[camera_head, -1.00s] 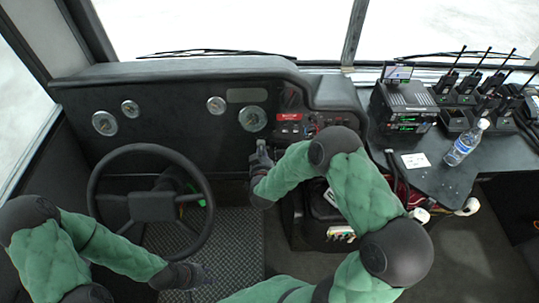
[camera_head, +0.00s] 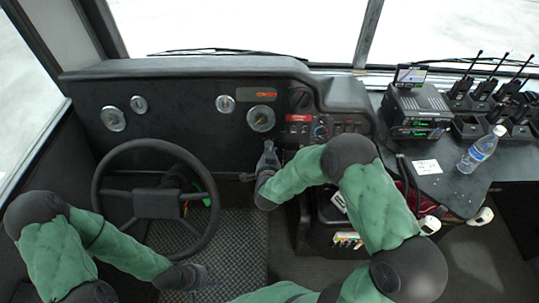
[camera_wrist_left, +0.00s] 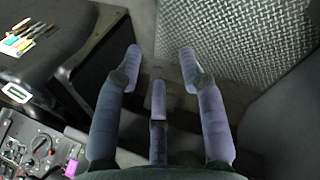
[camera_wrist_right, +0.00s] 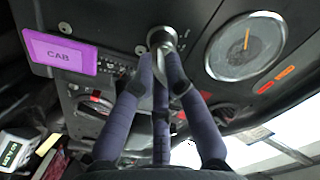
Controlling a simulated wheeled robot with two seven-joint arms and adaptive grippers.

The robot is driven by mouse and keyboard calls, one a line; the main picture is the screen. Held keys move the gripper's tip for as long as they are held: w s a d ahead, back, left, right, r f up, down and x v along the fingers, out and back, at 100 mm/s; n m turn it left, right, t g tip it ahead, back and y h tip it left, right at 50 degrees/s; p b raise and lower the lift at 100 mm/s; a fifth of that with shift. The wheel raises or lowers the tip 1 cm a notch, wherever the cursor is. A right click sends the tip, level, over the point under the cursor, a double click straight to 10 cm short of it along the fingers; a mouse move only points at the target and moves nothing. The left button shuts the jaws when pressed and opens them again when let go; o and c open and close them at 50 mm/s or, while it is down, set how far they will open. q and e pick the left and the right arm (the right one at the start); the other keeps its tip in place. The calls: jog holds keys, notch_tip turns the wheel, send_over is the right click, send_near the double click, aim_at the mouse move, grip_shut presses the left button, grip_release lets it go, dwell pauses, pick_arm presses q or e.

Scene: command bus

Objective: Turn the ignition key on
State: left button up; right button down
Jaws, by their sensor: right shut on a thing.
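The ignition switch (camera_wrist_right: 163,38) is a round silver fitting on the dashboard, beside a large gauge (camera_wrist_right: 246,46) in the right wrist view. My right gripper (camera_wrist_right: 166,58) is shut on the ignition key there; the fingers hide most of the key, and its exact angle cannot be told. In the head view my right gripper (camera_head: 268,150) reaches the dashboard below the gauge (camera_head: 261,118), and hides the key. A small display (camera_head: 265,94) above that gauge is lit orange. My left gripper (camera_head: 205,276) is open and empty, low beside the steering wheel; its spread fingers (camera_wrist_left: 160,75) touch nothing.
The steering wheel (camera_head: 155,200) stands left of my right forearm. A purple CAB label (camera_wrist_right: 64,54) and switches are near the key. A radio (camera_head: 418,105), a water bottle (camera_head: 482,149) and several handheld radios are on the right shelf. Patterned metal flooring (camera_wrist_left: 240,45) lies below my left gripper.

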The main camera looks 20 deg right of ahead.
dwell(0.3)
jog(key=c, duration=1.3)
grip_release()
jog(key=shift+o, duration=0.2)
jog(key=shift+s, duration=0.1)
jog(key=v, duration=1.2)
jog(key=shift+f, duration=0.1)
jog(key=s+a+f+n+g+y, duration=0.2)
jog(key=a+f+n+g+y, duration=0.1)
jog(key=f, duration=0.4)
jog(key=s+a+f+n+g+y, duration=0.2)
jog(key=s+f+n+g+y, duration=0.1)
jog(key=f, duration=0.5)
jog(key=s+a+f+n+g+y, duration=0.1)
jog(key=s+a+f+g, duration=0.1)
jog(key=s, duration=0.4)
jog(key=s+a+f+n+g+y+p, duration=0.1)
jog(key=s+a+f+n+g+y, duration=0.1)
jog(key=s+f+g, duration=0.2)
jog(key=s+f, duration=0.1)
jog(key=s, duration=0.2)
jog(key=shift+a+f+g+y, duration=0.15)
jog(key=shift+f+g+y, duration=0.1)
jog(key=shift+g+y, duration=0.05)
